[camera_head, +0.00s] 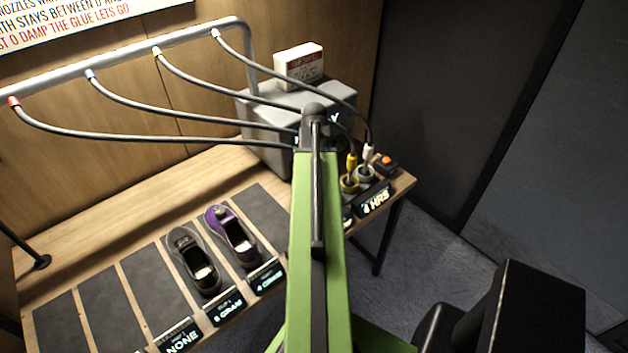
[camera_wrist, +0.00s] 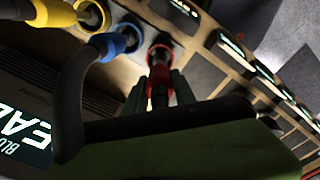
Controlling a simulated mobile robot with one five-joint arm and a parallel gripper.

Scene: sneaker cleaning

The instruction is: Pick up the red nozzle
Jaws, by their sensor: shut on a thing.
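The red nozzle (camera_wrist: 159,66) shows in the wrist view, its tip end at a ringed holder at the edge of the bench. My gripper (camera_wrist: 166,95) is shut on it, with a greenish finger on either side of its dark lower part. I cannot tell whether the nozzle still sits in its holder. In the head view my green arm hides the nozzle and my gripper. The red-marked hose (camera_head: 40,125) runs from the rail and disappears behind my arm.
The blue nozzle (camera_wrist: 118,42) and yellow nozzle (camera_wrist: 55,13) stand close beside the red one, their hoses near my gripper. A grey machine (camera_head: 265,120) stands behind. A grey shoe (camera_head: 193,262) and a purple shoe (camera_head: 231,235) lie on bench mats. An orange button (camera_head: 387,162) is at the right.

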